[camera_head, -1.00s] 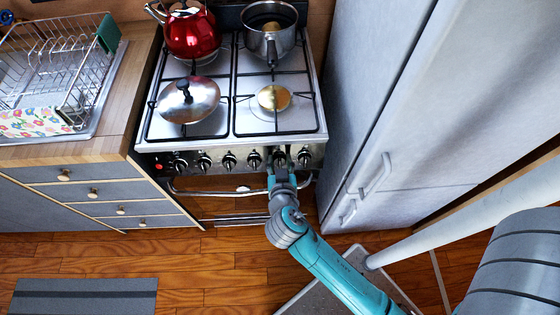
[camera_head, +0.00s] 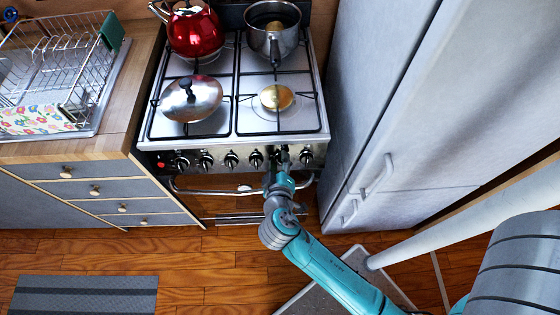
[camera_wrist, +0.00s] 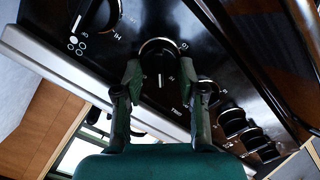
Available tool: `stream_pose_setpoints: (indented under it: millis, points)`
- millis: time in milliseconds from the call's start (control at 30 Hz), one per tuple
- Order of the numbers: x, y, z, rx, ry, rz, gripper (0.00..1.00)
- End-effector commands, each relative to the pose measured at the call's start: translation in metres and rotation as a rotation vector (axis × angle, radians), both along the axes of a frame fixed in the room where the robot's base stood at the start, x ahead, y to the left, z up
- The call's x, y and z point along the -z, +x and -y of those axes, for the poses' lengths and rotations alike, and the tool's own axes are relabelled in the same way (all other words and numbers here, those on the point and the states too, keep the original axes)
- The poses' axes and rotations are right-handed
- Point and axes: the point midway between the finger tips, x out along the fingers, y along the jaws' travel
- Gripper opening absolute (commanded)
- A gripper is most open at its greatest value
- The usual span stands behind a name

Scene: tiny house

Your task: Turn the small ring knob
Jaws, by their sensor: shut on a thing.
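The small ring knob (camera_wrist: 158,62) is a round dark knob with a bright rim, on the black front panel of the stove. In the wrist view, the fingers of my gripper (camera_wrist: 160,78) are on either side of it, shut on it. In the head view, my gripper (camera_head: 280,158) is at the right part of the stove's knob row and mostly hides this knob.
Other stove knobs (camera_head: 231,160) line the panel, with one (camera_head: 306,156) close on the right. The oven handle (camera_head: 220,191) runs below. A fridge (camera_head: 375,130) stands close on the right; drawers (camera_head: 90,190) are on the left. A red kettle (camera_head: 195,32) and a pot (camera_head: 272,35) are on the stove.

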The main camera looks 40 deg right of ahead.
Motion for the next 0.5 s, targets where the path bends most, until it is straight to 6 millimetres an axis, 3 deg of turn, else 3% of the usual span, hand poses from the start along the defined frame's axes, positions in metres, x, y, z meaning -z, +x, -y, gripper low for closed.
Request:
stream_pose_setpoints:
  millis: [500]
  points:
    - [0.0031, 0.0008, -0.0029, -0.117, -0.289, -0.195, 0.05]
